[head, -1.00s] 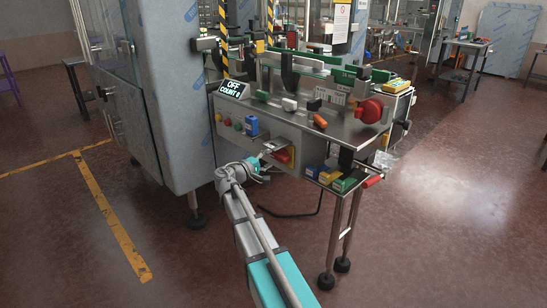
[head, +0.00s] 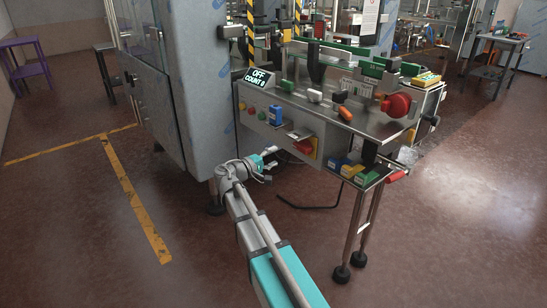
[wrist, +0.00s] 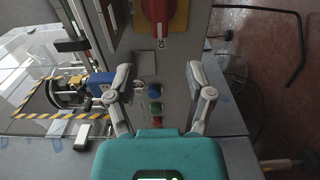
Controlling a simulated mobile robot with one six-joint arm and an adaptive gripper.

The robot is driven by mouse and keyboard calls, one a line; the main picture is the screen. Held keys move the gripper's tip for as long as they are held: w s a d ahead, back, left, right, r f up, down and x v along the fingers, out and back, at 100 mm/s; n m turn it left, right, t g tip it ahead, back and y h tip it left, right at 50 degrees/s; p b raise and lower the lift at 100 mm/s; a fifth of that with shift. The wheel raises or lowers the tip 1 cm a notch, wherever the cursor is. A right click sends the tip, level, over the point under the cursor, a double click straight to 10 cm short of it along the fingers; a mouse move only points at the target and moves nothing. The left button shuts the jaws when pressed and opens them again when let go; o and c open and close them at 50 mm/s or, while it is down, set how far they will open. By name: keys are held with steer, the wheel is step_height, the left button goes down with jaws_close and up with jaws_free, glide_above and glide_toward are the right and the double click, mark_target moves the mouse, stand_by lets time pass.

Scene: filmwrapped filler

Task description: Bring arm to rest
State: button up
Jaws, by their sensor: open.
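My gripper (head: 270,158) is at the end of my arm, which reaches forward and low in the head view. It is apart from the machine's front panel, left of and below the red and yellow rotary switch (head: 305,146). In the wrist view my gripper (wrist: 158,75) has its two grey fingers spread with nothing held between them. The rotary switch (wrist: 158,18) shows beyond the fingers at the top of that view. Blue, green and red buttons (wrist: 155,106) show between the fingers.
The machine's display (head: 261,79) reads OFF and COUNT 0. Small coloured boxes (head: 350,171) sit on a low shelf at the bench's right. A cable (head: 308,207) hangs below the bench.

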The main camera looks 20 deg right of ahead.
steer(key=s+a+f+m+g+y, duration=0.1)
steer(key=s+f+m+g+y, duration=0.25)
steer(key=s+f+y, duration=0.8)
steer(key=s+a+f+g+y, duration=0.3)
steer(key=s+a+f+y, duration=0.3)
steer(key=s+a, duration=0.5)
step_height(320, 180, up, 30)
steer(key=s+p, duration=0.1)
steer(key=p, duration=2.9)
steer(key=shift+d+f+m+p, duration=0.25)
steer(key=shift+d+m+p, duration=0.05)
steer(key=shift+d+m, duration=0.1)
